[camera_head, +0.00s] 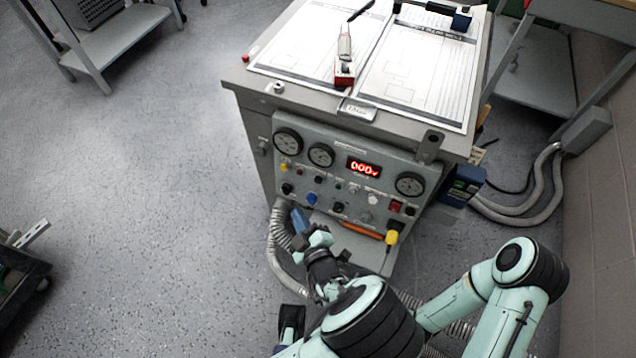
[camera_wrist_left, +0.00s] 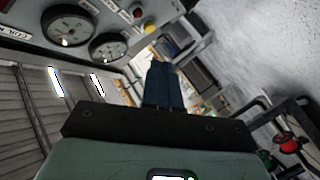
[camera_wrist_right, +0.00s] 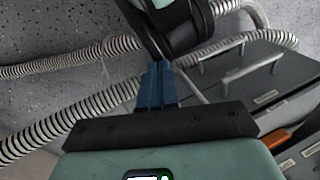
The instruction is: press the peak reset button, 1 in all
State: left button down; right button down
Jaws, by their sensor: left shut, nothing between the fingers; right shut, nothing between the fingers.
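The grey control panel (camera_head: 335,150) on the front of the cabinet carries several small buttons and knobs below its gauges and a red lit display (camera_head: 363,167). Their labels are too small to read, so I cannot tell which is the peak reset button. A blue knob (camera_head: 312,198), a white knob (camera_head: 374,198) and a red switch (camera_head: 396,206) show there. My left gripper (camera_head: 298,218) is shut and empty, just below the panel's lower left in the head view. It also shows in the left wrist view (camera_wrist_left: 162,82). My right gripper (camera_wrist_right: 157,84) is shut and empty in the right wrist view.
Ribbed hoses (camera_wrist_right: 70,115) and drawers (camera_wrist_right: 250,85) lie before the right gripper. In the left wrist view a gauge (camera_wrist_left: 70,27) and a yellow button (camera_wrist_left: 151,28) show. Papers (camera_head: 425,65) lie on the cabinet top.

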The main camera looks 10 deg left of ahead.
aim_at(318, 180)
pick_arm(q)
jog(key=shift+r, duration=0.2)
